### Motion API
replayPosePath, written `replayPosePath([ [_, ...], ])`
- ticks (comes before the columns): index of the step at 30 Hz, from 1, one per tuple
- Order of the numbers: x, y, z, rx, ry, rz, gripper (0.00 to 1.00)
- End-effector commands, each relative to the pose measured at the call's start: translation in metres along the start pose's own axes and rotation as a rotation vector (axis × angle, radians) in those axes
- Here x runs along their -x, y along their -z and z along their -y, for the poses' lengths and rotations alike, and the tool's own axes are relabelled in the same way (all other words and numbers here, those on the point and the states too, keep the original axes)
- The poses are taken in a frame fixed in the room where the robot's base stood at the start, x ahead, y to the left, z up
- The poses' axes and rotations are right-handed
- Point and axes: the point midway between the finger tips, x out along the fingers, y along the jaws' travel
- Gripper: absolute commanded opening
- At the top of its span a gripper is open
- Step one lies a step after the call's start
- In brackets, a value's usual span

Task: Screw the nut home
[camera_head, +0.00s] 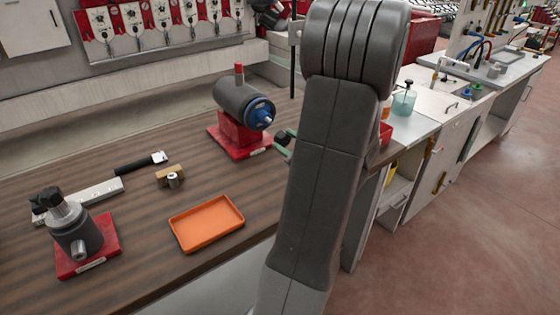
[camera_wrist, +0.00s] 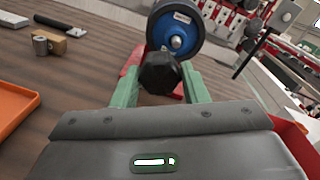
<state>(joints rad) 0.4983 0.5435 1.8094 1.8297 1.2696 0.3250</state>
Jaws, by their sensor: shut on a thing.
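A black hexagonal nut (camera_wrist: 160,73) is held between the green fingertips of my gripper (camera_wrist: 158,86), which is shut on it in the wrist view. In front of it is the spindle unit (camera_head: 240,100) with a blue flange (camera_wrist: 176,32). A small silver stud end (camera_wrist: 176,42) shows at the flange's centre, just above the nut in the wrist picture. I cannot tell how wide the gap between nut and stud is.
The spindle stands on a red base (camera_head: 232,146) on the wooden bench (camera_head: 150,235). An orange tray (camera_head: 206,225), a small wooden block with a metal bush (camera_head: 172,179), a black-handled tool (camera_head: 140,164) and another red-based fixture (camera_head: 88,258) lie to the left.

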Motion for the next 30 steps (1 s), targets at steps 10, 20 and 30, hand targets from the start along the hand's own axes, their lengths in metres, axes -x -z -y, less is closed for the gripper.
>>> replayPosePath([
  [10,0.000,-0.003,0.015,0.000,0.064,0.012,0.16],
  [20,-0.001,-0.002,0.014,0.004,0.062,0.012,0.16],
  [30,-0.034,-0.002,0.015,0.004,0.060,0.013,0.16],
])
